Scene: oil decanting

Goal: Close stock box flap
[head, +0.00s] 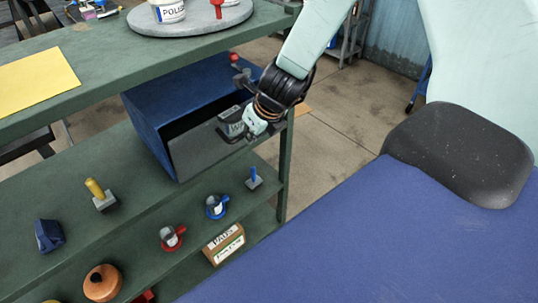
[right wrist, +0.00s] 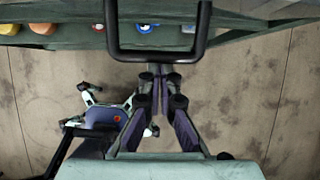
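The stock box is a dark blue box (head: 205,85) on the green shelf, with its open front facing right and towards me. Its dark grey flap (head: 205,150) tilts down and outward at the front. My right gripper (head: 242,133) is at the flap's upper right part, beside a grey labelled piece (head: 232,122); contact is unclear. My left gripper is out of view.
The upper green shelf carries a yellow sheet (head: 35,80) and a round grey tray (head: 150,26). A yellow-handled part (head: 97,192), blue and red ring parts, an orange round container (head: 102,282) and a labelled box (head: 224,244) stand lower. Open floor lies behind the shelf.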

